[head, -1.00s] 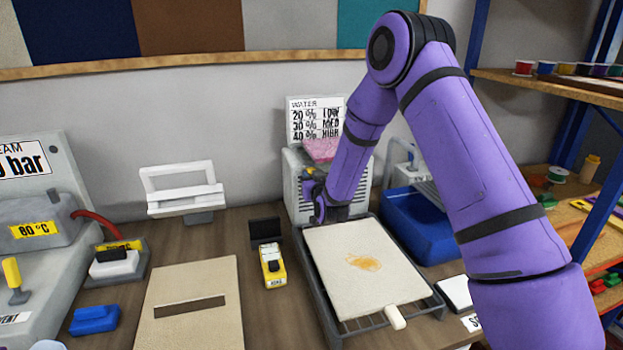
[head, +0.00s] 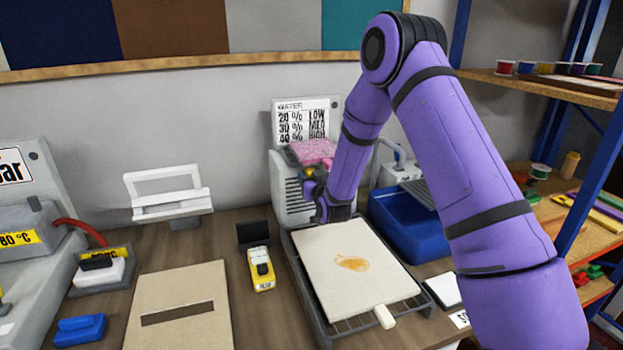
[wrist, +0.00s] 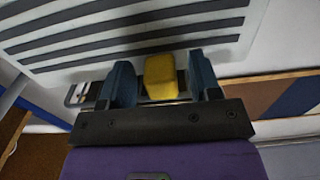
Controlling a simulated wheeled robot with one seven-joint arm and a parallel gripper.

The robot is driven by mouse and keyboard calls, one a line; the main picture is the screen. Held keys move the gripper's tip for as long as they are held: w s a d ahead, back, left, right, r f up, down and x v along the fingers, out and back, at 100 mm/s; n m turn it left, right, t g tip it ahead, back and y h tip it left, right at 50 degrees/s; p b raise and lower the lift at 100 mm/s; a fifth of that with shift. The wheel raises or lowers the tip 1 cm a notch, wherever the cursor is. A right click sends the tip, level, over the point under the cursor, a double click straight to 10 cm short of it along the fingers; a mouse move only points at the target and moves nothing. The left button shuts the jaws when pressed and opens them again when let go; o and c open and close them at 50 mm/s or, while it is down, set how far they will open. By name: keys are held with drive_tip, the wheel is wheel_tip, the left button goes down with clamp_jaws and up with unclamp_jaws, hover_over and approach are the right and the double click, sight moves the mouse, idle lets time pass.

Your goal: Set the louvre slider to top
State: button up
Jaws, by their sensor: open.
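The louvred unit (head: 284,196) is a light grey box with dark slats, standing against the wall behind the tray. Its slats (wrist: 100,35) fill the upper part of the wrist view. A yellow block (wrist: 160,78), which looks like the louvre slider, sits between my two blue fingers in the wrist view. My gripper (wrist: 164,80) is open around it, with a small gap visible on each side. In the head view my gripper (head: 313,184) is at the unit's front, and my forearm hides part of the unit. The slider's height on its track cannot be told.
A wire-rack tray (head: 297,262) with a stained cream mat (head: 335,290) lies below my gripper. A blue basin (head: 405,222) stands to the right. A pink cloth (head: 313,150) and a water chart (head: 302,115) are above the unit.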

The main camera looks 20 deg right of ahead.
drive_tip(key=s, duration=1)
drive_tip(key=shift+s, duration=0.25)
drive_tip(key=w+r, duration=0.1)
drive_tip(key=w, duration=0.8)
idle(0.5)
